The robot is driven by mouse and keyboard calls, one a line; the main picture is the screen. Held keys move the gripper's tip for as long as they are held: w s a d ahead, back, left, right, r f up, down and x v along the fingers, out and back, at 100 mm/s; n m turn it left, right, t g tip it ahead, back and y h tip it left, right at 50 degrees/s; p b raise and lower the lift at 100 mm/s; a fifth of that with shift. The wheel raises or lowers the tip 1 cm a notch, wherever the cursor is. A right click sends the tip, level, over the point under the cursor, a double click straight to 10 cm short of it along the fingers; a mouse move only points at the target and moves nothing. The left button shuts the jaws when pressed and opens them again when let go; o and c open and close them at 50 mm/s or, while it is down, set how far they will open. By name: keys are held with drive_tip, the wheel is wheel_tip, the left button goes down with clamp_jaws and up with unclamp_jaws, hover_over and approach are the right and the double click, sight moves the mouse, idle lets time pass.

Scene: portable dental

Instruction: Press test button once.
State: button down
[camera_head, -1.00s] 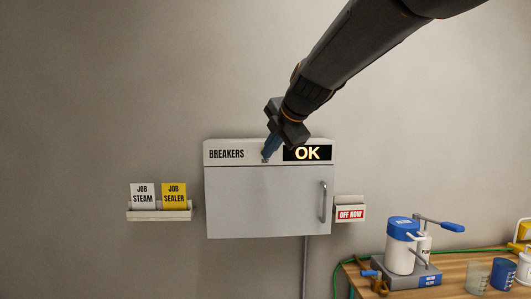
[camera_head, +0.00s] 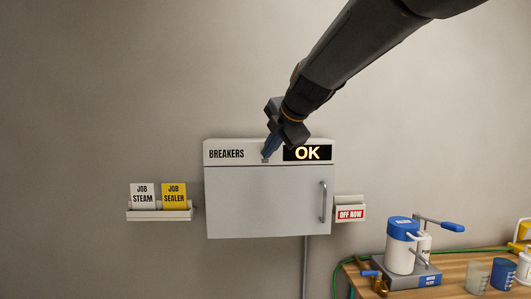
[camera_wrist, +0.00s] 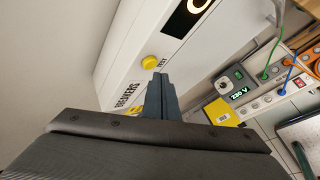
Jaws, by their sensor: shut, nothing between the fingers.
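A white breaker box (camera_head: 260,205) marked BREAKERS hangs on the wall, with a lit display (camera_head: 307,153) reading OK at its top right. In the wrist view a round yellow button (camera_wrist: 149,62) sits on the box's top strip between the BREAKERS lettering and the display (camera_wrist: 190,14). My gripper (camera_head: 266,152) is shut and empty, its blue-grey fingertips at that strip. In the wrist view the fingertips (camera_wrist: 158,78) are close beside the button; I cannot tell whether they touch it. In the head view the gripper hides the button.
A card rack (camera_head: 158,216) with JOB STEAM and JOB SEALER cards is left of the box. A small holder with an OFF NOW card (camera_head: 350,214) is right of it. The box door has a grey handle (camera_head: 322,202). A wooden bench (camera_head: 455,283) with equipment stands lower right.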

drive_tip(key=shift+w, duration=0.1)
drive_tip(key=shift+w+b, duration=0.3)
drive_tip(key=shift+b, duration=0.15)
drive_tip(key=shift+w+b, duration=0.3)
drive_tip(key=shift+w, duration=0.15)
idle(0.6)
idle(0.3)
drive_tip(key=shift+s+b, duration=0.65)
drive_tip(key=shift+s, duration=0.2)
drive_tip(key=shift+s, duration=0.15)
drive_tip(key=shift+s+b, duration=1.2)
drive_tip(key=shift+s, duration=1.2)
drive_tip(key=shift+f, duration=0.1)
